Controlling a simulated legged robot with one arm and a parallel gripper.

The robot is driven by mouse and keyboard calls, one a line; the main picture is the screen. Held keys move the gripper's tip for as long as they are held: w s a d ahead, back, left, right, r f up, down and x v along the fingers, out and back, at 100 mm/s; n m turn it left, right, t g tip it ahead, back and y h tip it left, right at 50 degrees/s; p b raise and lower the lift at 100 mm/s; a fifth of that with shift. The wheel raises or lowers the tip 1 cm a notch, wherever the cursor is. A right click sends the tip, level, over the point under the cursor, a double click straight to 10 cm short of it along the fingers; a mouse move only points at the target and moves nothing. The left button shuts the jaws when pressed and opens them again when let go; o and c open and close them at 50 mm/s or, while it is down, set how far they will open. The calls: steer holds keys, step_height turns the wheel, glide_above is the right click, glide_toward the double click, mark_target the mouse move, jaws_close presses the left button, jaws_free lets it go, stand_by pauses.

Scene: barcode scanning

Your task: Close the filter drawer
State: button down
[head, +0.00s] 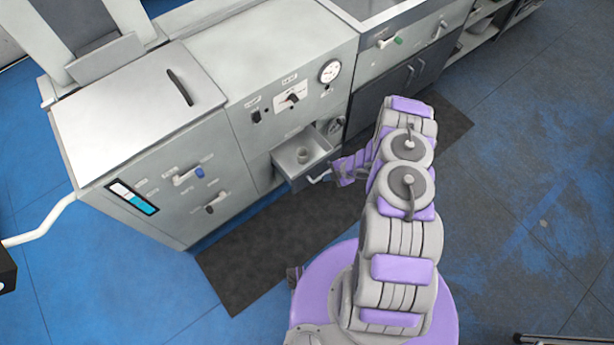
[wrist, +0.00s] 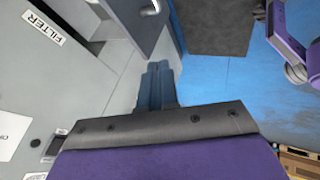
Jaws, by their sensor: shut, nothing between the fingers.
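The filter drawer (head: 290,168) is a grey drawer pulled out of the lower cabinet front, with a small round cup-like part inside. Its bar handle (head: 320,177) is on the front. In the wrist view the drawer front (wrist: 128,18) stands out at the top, with part of the handle (wrist: 150,8) showing. A "FILTER" label (wrist: 43,28) is on the cabinet face at left. My gripper (head: 340,172) is beside the drawer's right front corner. In the wrist view my gripper (wrist: 158,68) is shut and empty, its fingertips just below the drawer front. Contact cannot be told.
The grey cabinet (head: 285,60) has a gauge (head: 330,71) and a switch panel above the drawer. A dark mat (head: 270,250) lies on the blue floor in front. A darker cabinet (head: 385,95) stands to the right. Open floor (head: 520,200) lies at right.

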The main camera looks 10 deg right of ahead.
steer(key=f, duration=0.1)
steer(key=b, duration=0.2)
glide_toward(300, 179)
step_height(300, 179, down, 4)
steer(key=s, duration=0.3)
steer(key=w+a+b, duration=0.1)
steer(key=w, duration=0.1)
steer(key=w+a+b, duration=0.1)
steer(key=w, duration=0.1)
steer(key=shift+a, duration=0.4)
